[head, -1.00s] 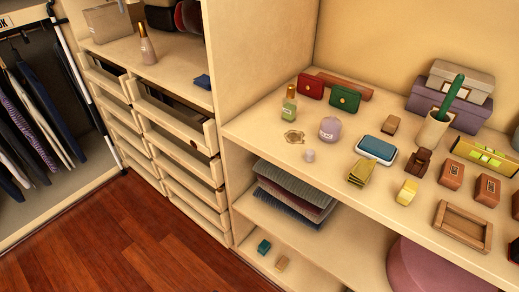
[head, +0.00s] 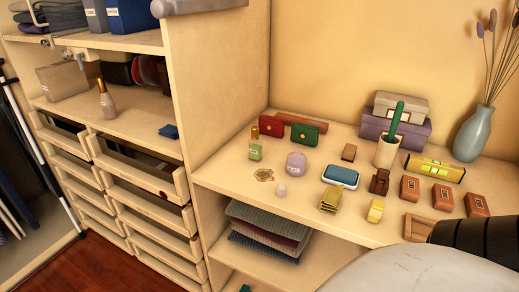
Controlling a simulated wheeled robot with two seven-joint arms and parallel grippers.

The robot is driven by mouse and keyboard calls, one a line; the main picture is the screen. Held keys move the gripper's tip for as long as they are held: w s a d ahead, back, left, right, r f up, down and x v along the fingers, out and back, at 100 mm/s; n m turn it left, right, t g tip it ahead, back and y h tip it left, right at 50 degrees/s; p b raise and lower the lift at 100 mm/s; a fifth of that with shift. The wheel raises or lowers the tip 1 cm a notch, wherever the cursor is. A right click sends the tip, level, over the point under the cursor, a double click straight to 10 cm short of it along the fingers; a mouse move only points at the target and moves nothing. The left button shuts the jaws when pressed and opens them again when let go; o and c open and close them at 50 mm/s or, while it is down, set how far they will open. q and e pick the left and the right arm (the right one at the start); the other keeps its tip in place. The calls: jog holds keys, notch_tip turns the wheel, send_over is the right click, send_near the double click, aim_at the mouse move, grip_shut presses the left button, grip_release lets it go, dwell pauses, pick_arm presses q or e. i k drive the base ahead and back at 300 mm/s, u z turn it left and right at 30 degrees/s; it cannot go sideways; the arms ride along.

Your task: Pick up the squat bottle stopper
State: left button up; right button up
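A small pale stopper (head: 281,190) stands on the wooden shelf top (head: 225,182), near its front edge. A squat lilac bottle (head: 296,165) stands just behind it and to the right, apart from it. Neither gripper shows in the head view. A pale rounded part and a dark ribbed part at the lower right look like my own arm and cover the front right of the shelf.
Around the stopper are a flat gold ornament (head: 263,175), a green bottle (head: 255,145), a gold clip-like item (head: 331,199) and a blue-topped box (head: 340,176). A tall divider panel (head: 205,90) rises at left. Folded cloths (head: 265,230) lie below.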

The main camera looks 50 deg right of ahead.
aim_at(281, 188)
jog(key=k, duration=0.35)
jog(key=z, duration=1)
